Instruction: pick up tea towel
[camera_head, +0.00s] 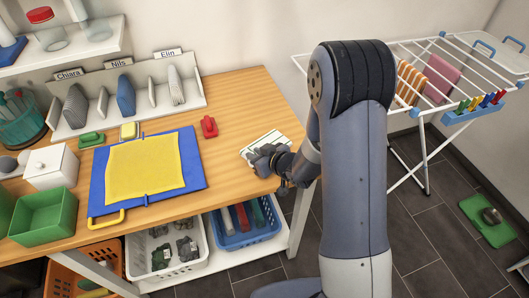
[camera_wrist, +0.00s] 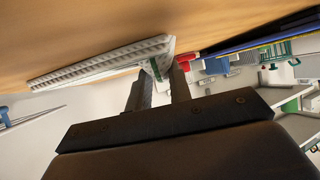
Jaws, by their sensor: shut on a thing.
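The tea towel (camera_head: 268,141) is white with a green stripe and lies folded flat near the right end of the wooden table. In the wrist view it shows edge-on as a stack of pale layers (camera_wrist: 95,66), with a bit of green near the fingers. In the wrist view my gripper's two dark fingers (camera_wrist: 160,82) are closed on the towel's near end. The exact grip area is partly hidden by the fingers.
A red clip (camera_head: 209,127) lies left of the towel. A blue board (camera_head: 191,146) with a yellow cloth (camera_head: 145,168) fills the table's middle. A drying rack (camera_head: 424,130) with cloths stands right. Baskets sit on a shelf below.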

